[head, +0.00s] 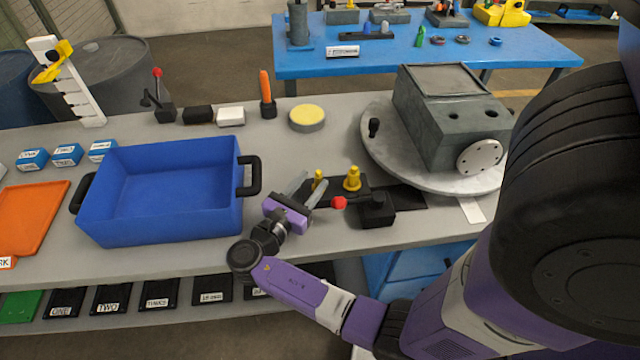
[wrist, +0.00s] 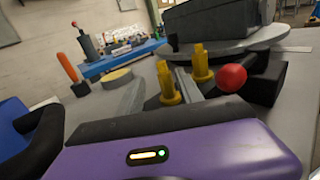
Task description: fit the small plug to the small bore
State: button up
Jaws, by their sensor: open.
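Two yellow plugs stand upright in a black holder (head: 335,188). The left one (head: 318,179) looks slimmer, so I take it as the small plug; the thicker one (head: 352,180) stands to its right. My gripper (head: 312,182) is open at the holder, its fingers pointing at the small plug. In the wrist view the small plug (wrist: 168,84) appears between the two grey fingers, with the thicker plug (wrist: 201,64) beyond the right finger.
The housing sits on a round grey turntable (head: 385,158). A red knob (head: 339,202) and a black block (head: 377,208) stand close right of my gripper. A blue bin (head: 160,190) is at left. A yellow-topped disc (head: 307,117) lies behind.

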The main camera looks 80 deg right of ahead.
jog(key=x, duration=0.1)
jog(key=p+x, duration=0.1)
jog(key=x, duration=0.1)
jog(key=s+x, duration=0.1)
jog(key=x, duration=0.1)
jog(key=shift+r, duration=0.4)
jog(key=shift+d, duration=0.35)
grip_shut()
